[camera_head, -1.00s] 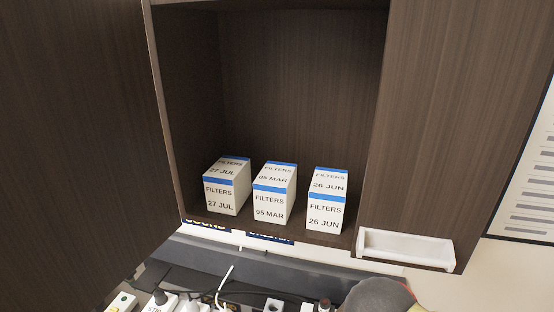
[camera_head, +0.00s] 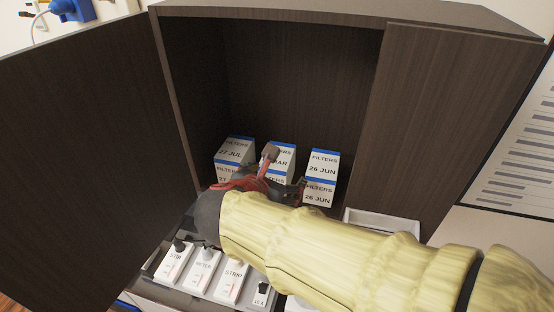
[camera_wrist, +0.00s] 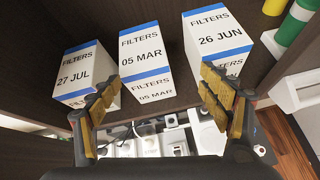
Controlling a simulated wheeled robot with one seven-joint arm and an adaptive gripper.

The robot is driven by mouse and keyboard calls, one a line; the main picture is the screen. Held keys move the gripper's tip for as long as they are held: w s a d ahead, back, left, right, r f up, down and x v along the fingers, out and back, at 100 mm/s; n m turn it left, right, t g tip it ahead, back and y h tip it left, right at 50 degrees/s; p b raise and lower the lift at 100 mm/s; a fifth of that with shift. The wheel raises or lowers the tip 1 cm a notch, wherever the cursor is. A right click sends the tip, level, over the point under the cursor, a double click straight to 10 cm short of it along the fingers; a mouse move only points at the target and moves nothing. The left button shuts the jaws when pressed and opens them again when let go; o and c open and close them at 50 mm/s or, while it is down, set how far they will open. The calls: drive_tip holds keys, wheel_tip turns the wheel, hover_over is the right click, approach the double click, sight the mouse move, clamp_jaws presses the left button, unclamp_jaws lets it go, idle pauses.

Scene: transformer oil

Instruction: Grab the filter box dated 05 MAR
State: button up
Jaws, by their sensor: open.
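The filter box dated 05 MAR (camera_head: 281,155) is white with blue bands and stands in the middle of a row of three on the cabinet floor. My gripper partly hides its lower front in the head view. In the wrist view the 05 MAR box (camera_wrist: 143,62) shows its top and front between and beyond the fingers. My gripper (camera_wrist: 165,105) is open and empty, with its fingers spread in front of the box. It also shows in the head view (camera_head: 270,172). Whether a finger touches a box cannot be told.
The 27 JUL box (camera_head: 235,150) stands left and the 26 JUN box (camera_head: 321,166) right, with narrow gaps. The open cabinet door (camera_head: 85,150) is at left. A white handle tray (camera_head: 382,218) is at lower right. Several labelled switches (camera_head: 205,268) lie below.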

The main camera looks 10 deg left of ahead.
drive_tip(key=shift+w+a+r+n+t, duration=0.2)
drive_tip(key=shift+w+a+r+n, duration=0.05)
drive_tip(key=shift+r+n, duration=0.25)
drive_tip(key=shift+w+a+r+n+t, duration=0.2)
drive_tip(key=shift+r+n, duration=0.2)
drive_tip(key=shift+n, duration=0.2)
drive_tip(key=shift+w, duration=0.3)
drive_tip(key=x, duration=0.2)
drive_tip(key=p+x, duration=0.1)
drive_tip(key=x, duration=0.1)
drive_tip(key=a+x, duration=0.1)
drive_tip(key=x, duration=0.2)
drive_tip(key=shift+w, duration=0.25)
drive_tip(key=c, duration=1.5)
